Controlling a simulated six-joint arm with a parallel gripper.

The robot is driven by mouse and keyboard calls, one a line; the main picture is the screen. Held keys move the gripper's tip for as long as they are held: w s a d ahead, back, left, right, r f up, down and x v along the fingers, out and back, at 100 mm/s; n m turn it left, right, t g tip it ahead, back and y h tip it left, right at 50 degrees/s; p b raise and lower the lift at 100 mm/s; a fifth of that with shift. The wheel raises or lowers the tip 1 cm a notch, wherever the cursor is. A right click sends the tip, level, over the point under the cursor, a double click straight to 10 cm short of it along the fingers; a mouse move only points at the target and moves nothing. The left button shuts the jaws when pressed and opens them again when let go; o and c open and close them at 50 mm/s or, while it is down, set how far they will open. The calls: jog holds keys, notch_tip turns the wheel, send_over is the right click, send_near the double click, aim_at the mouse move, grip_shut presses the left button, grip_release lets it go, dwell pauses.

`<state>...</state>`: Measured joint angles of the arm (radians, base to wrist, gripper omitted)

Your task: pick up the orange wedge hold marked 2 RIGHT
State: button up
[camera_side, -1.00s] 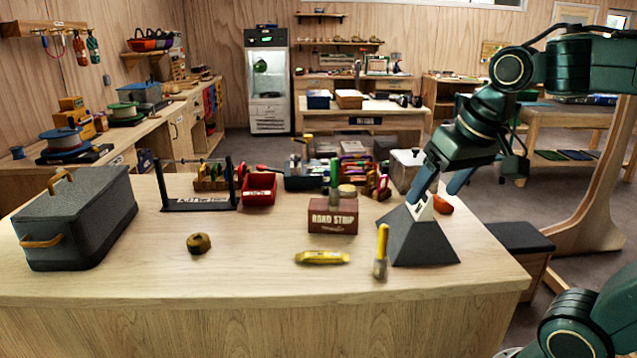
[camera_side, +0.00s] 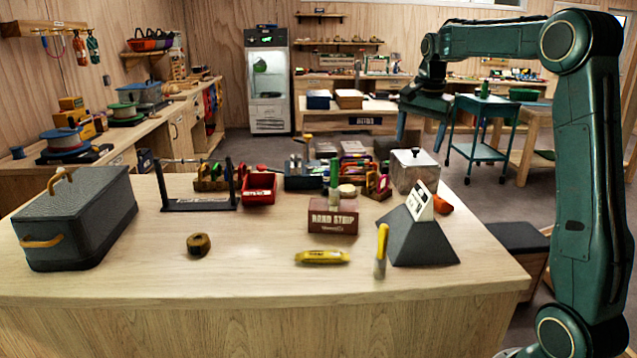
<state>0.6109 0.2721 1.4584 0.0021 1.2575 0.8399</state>
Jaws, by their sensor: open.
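An orange piece (camera_side: 443,204) lies at the right edge of the bench, behind a dark grey pyramid-shaped block (camera_side: 418,241). The block hides part of it, and no marking can be read on it, so I cannot confirm that it is the hold marked 2 RIGHT. A white card (camera_side: 421,202) with dark print is at the block's top. My gripper (camera_side: 424,124) is open, empty and pointing down. In the picture it is above and slightly left of the orange piece, clear of everything on the bench.
A brown box (camera_side: 333,217), a yellow tool (camera_side: 322,257) and an upright yellow-handled brush (camera_side: 381,250) are farther left and forward. A tape roll (camera_side: 198,244) sits at left. The front middle of the bench is clear.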

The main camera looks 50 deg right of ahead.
jog(key=d+f+m, duration=0.4)
jog(key=d+f, duration=0.1)
jog(key=d, duration=0.6)
jog(key=m+g+y, duration=0.1)
jog(key=m, duration=0.3)
send_over(442, 199)
notch_tip(442, 199, down, 4)
jog(key=shift+w+d+f, duration=0.1)
jog(key=shift+d+f, duration=0.05)
jog(key=shift+d, duration=0.3)
jog(key=shift+f, duration=0.1)
jog(key=shift+f, duration=4.25)
jog(key=shift+f, duration=0.1)
jog(key=shift+f, duration=2.5)
jog(key=shift+c, duration=0.4)
jog(key=c, duration=1)
